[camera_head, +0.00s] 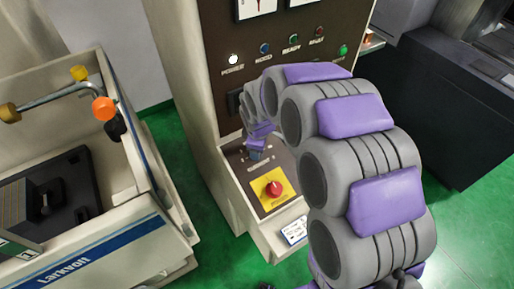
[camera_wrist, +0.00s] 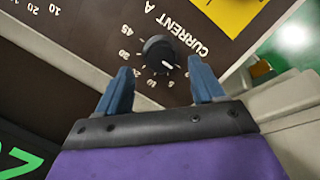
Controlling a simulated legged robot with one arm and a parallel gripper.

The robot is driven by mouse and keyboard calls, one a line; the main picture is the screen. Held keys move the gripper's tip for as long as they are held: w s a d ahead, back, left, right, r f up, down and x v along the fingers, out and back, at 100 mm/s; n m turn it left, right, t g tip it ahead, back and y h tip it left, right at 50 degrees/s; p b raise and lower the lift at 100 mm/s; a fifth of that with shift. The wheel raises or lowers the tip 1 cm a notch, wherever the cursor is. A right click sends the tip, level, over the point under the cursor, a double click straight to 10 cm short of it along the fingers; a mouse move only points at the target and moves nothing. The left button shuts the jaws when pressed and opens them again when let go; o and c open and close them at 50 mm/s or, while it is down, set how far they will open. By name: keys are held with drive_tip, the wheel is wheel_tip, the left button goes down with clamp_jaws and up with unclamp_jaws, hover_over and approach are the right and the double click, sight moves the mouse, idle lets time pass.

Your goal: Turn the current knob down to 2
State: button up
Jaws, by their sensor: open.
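The black round current knob (camera_wrist: 158,52) sits on the dark panel in the wrist view, with "CURRENT A" printed upside down beside it. Numbers such as 45, 30, 10 and 6 ring it. A small white mark on the knob points to the lower right of the picture; the number there is hard to read. My gripper (camera_wrist: 160,68) is open, with one blue finger on each side of the knob's near edge; I cannot tell whether they touch it. In the head view my gripper (camera_head: 257,147) is over the sloped panel and hides the knob.
A red stop button (camera_head: 274,188) on a yellow plate (camera_head: 265,203) is close below my gripper. Indicator lamps, including a lit white one (camera_head: 233,59), are on the upright panel (camera_head: 222,35). A machine tub (camera_head: 100,215) stands left, with green floor between. A dark cabinet (camera_head: 425,105) stands right.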

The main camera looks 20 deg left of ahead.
drive_tip(key=v, duration=1.2)
drive_tip(key=shift+r, duration=0.4)
